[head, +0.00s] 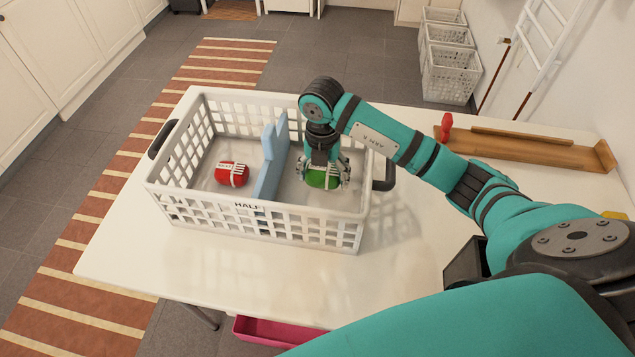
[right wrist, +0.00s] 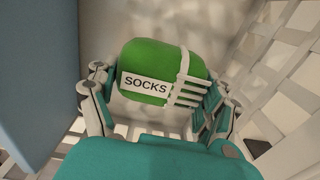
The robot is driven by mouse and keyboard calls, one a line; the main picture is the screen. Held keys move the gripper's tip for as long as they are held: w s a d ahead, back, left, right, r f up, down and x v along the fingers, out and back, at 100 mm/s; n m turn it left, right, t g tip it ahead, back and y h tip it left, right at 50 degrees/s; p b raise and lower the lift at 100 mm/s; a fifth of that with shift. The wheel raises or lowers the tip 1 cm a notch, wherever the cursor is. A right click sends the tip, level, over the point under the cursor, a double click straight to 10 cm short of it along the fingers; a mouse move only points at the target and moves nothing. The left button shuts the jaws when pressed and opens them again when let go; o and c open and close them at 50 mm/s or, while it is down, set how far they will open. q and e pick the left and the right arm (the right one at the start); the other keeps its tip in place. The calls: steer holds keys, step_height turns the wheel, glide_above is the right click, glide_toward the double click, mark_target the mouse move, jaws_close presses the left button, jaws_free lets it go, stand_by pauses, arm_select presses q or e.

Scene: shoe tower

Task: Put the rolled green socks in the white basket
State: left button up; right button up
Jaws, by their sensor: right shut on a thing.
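The rolled green socks (head: 321,179) are inside the right compartment of the white basket (head: 262,216). They carry a white band and a label reading SOCKS in the right wrist view (right wrist: 150,85). My right gripper (head: 325,172) reaches down into that compartment and is shut on the green socks, with fingers on both sides of them. The right wrist view shows the gripper (right wrist: 160,100) around the socks, beside the blue divider (right wrist: 35,80). Whether the socks touch the basket floor is hard to tell. My left gripper is not in view.
The blue divider (head: 270,165) splits the basket. A red rolled bundle (head: 231,174) lies in the left compartment. A brown tray (head: 530,148) and a red figure (head: 446,127) are at the back right of the white table (head: 240,285). A pink bin (head: 275,333) is below the front edge.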

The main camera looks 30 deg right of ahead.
mark_target(323, 186)
steer(key=shift+f, duration=1.95)
steer(key=shift+f, duration=0.15)
steer(key=o, duration=1.1)
steer(key=shift+c, duration=0.2)
step_height(323, 186, up, 12)
steer(key=shift+w+a+r+b, duration=0.15)
steer(key=shift+r+b, duration=0.05)
steer(key=shift+b, duration=0.2)
steer(key=shift+r, duration=0.1)
